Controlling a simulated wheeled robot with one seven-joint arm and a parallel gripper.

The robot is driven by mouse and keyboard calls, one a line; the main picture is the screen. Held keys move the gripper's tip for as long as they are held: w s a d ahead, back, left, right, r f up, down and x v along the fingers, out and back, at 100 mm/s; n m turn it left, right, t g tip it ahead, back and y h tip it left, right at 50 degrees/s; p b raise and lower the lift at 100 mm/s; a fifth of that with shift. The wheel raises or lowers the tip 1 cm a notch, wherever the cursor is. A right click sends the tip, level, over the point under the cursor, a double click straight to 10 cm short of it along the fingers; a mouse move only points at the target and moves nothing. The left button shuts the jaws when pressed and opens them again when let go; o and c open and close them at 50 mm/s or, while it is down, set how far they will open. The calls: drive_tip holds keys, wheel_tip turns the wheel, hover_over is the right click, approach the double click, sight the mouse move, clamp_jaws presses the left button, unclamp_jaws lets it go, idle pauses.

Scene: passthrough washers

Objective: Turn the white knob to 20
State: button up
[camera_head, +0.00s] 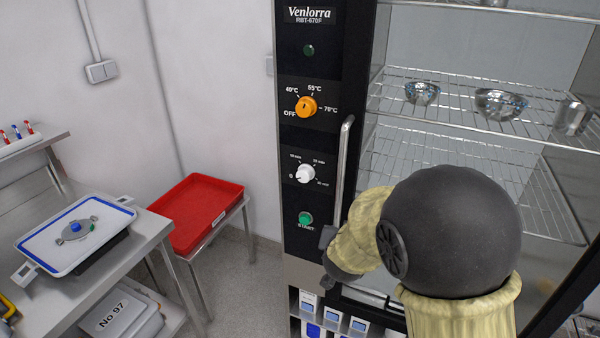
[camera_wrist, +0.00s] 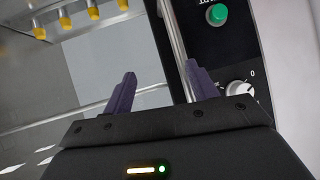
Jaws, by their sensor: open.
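The white knob (camera_head: 305,174) sits on the black control panel (camera_head: 318,235), below the orange knob (camera_head: 306,106) and above the green START button (camera_head: 305,218). Its dial is marked 0, 10, 20 and a higher value in minutes; the exact pointer setting is too small to read. The white knob also shows in the wrist view (camera_wrist: 240,92), at the right and beyond the right finger. In the head view my arm hides most of the gripper.
The long metal handle (camera_head: 344,165) stands just right of the white knob. Glass-fronted wire shelves (camera_head: 450,145) hold metal bowls. A red tray (camera_head: 203,212) on a stand and a side table with a white-blue tray (camera_head: 60,262) are at the left. The space before the panel's left is clear.

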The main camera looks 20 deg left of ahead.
sight(302, 176)
drive_tip(key=s+a+r+t+h+p, duration=0.1)
drive_tip(key=s+a+r+t, duration=0.1)
drive_tip(key=a, duration=0.3)
drive_tip(key=s+a+r+t+h+p, duration=0.1)
drive_tip(key=s+a+r+t, duration=0.1)
drive_tip(key=a, duration=0.4)
drive_tip(key=s+a+r+m+t+h+p, duration=0.1)
drive_tip(key=s+a+r+t, duration=0.1)
drive_tip(key=s+a+r, duration=0.1)
drive_tip(key=shift+s+a+t, duration=0.3)
drive_tip(key=shift+s+a, duration=0.2)
drive_tip(key=shift+a, duration=0.75)
drive_tip(key=w+p, duration=0.2)
drive_tip(key=w, duration=0.3)
drive_tip(key=w+d+p, duration=0.1)
drive_tip(key=w, duration=0.4)
drive_tip(key=w+p, duration=0.2)
drive_tip(key=w, duration=0.4)
drive_tip(key=shift+w+d+r+p, duration=0.1)
drive_tip(key=shift+d+p, duration=0.05)
drive_tip(key=shift+p, duration=0.15)
drive_tip(key=shift+w, duration=0.6)
drive_tip(key=c, duration=1)
